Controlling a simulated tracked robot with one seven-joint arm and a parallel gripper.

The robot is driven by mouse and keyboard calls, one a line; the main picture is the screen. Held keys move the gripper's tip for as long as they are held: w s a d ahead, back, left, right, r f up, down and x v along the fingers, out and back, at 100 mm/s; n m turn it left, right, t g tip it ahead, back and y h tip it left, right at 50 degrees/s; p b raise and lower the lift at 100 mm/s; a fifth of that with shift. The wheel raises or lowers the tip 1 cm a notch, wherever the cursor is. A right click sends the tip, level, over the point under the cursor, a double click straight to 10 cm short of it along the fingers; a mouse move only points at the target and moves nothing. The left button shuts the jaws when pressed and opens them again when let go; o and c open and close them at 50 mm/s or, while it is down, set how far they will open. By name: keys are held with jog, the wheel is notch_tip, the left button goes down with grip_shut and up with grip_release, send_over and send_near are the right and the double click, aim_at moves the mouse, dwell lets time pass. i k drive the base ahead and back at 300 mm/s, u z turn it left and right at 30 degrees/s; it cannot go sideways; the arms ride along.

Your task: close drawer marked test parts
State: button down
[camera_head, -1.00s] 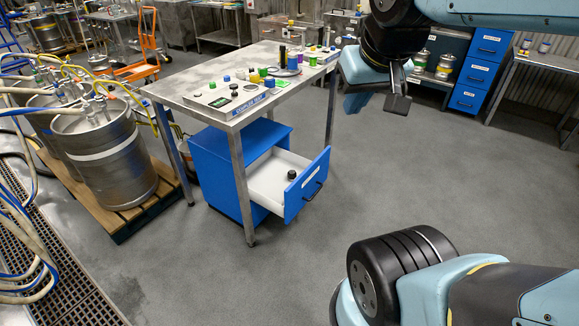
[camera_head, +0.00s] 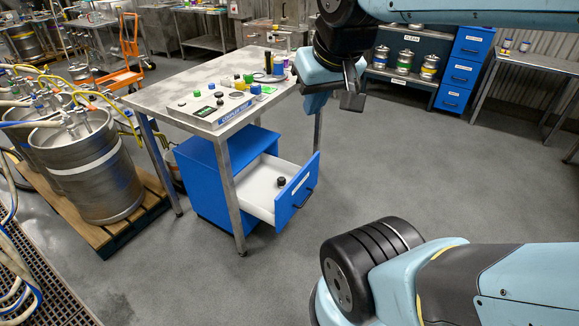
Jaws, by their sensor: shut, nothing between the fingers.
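A blue drawer (camera_head: 297,192) with a white label and a dark bar handle stands pulled out of the blue cabinet (camera_head: 201,177) under the workbench. The label is too small to read. Inside its white interior lies a small dark round part (camera_head: 281,181). My gripper (camera_head: 352,101) is shut and empty. It hangs at the upper middle, right of the bench and apart from the drawer front, which is lower and to the left in the picture.
Kegs (camera_head: 95,170) on a pallet stand at left. Another blue drawer unit (camera_head: 463,67) stands at the back right. The floor right of the drawer is clear.

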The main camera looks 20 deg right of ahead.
aim_at(259, 194)
jog(key=i, duration=0.85)
jog(key=z, duration=0.05)
